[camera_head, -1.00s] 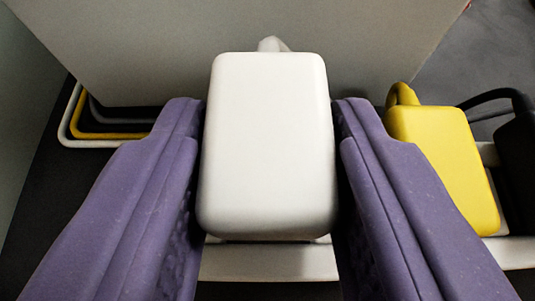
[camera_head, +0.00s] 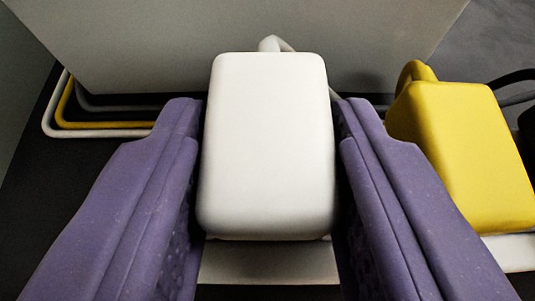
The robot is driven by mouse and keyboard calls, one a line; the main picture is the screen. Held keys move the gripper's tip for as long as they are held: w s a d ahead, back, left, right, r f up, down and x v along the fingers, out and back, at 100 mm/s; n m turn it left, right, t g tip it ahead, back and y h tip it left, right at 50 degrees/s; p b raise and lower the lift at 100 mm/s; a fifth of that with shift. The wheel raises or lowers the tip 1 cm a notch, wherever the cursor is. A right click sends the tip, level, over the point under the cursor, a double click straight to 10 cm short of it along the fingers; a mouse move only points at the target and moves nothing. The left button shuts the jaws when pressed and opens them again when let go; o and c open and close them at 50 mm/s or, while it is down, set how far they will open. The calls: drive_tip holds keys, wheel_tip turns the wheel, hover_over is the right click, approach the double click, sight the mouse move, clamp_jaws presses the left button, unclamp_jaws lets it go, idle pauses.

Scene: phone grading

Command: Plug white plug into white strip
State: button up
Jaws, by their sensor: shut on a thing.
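The white plug (camera_head: 266,145) is a rounded block in the middle of the view, with a white cable leaving its far end. My gripper (camera_head: 268,165) has two purple fingers, one on each side of the plug, and is shut on it. A white strip (camera_head: 270,264) shows below and behind the plug, and its light edge also shows at the lower right. The plug covers most of the strip there. I cannot tell whether the plug touches the strip or is in a socket, as its underside is hidden.
A yellow plug (camera_head: 465,160) stands on the right, close beside my right finger. A black cable (camera_head: 515,80) shows behind it. A grey panel (camera_head: 240,35) rises behind. White, yellow and grey cables (camera_head: 90,127) lie at the left on a dark surface.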

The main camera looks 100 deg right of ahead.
drive_tip(key=shift+a+f, duration=0.1)
drive_tip(key=shift+f, duration=0.3)
